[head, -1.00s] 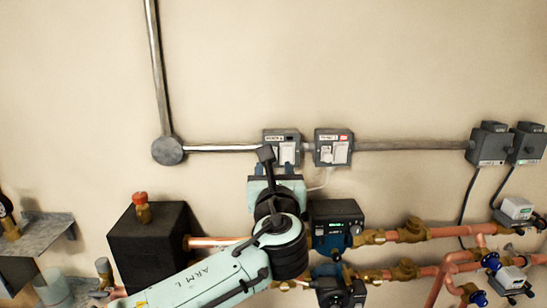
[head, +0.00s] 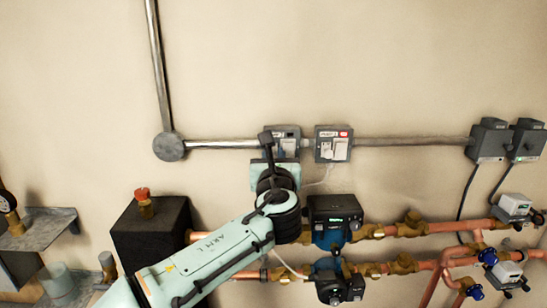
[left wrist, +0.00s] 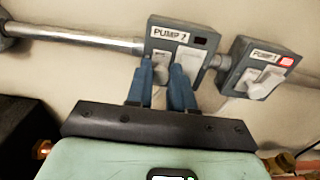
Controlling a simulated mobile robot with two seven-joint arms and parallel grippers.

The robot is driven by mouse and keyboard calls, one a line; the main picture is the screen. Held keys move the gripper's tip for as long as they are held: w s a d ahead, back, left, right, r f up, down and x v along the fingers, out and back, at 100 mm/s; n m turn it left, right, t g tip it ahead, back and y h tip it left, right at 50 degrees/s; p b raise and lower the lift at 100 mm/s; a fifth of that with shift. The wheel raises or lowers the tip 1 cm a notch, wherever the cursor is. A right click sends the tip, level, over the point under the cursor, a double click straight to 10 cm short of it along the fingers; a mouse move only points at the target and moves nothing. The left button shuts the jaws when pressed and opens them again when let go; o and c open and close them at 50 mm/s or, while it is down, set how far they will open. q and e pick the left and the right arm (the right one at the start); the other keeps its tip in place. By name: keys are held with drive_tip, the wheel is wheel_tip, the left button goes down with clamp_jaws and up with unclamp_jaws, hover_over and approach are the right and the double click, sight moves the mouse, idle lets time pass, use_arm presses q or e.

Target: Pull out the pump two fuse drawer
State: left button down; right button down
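The grey pump 2 box (head: 270,150) is on the wall, the left of two similar boxes. In the left wrist view, the box (left wrist: 205,31) has a "PUMP 2" label, a dark indicator window and two pale fittings. The left fitting, seemingly the fuse drawer (left wrist: 161,64), shows between my fingertips. My left gripper (left wrist: 162,66) is open, with its blue fingers on either side of that fitting. Whether they touch it cannot be told. In the head view my left arm hides much of the box's lower part. My right gripper is not in view.
The pump 1 box (head: 322,154), with a lit red indicator, is close on the right. A metal conduit (head: 225,145) runs along the wall. Below are blue and black pumps (head: 333,222), copper pipes (head: 460,226) and a black block (head: 150,236).

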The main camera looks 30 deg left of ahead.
use_arm(q)
drive_tip(key=v, duration=0.3)
drive_tip(key=shift+b, duration=0.35)
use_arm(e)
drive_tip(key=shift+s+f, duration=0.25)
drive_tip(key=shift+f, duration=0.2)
use_arm(q)
drive_tip(key=c, duration=1)
unclamp_jaws()
drive_tip(key=shift+s, duration=0.2)
drive_tip(key=b+v, duration=0.2)
drive_tip(key=v, duration=1.1)
drive_tip(key=shift+s+d, duration=0.1)
drive_tip(key=shift+s, duration=0.1)
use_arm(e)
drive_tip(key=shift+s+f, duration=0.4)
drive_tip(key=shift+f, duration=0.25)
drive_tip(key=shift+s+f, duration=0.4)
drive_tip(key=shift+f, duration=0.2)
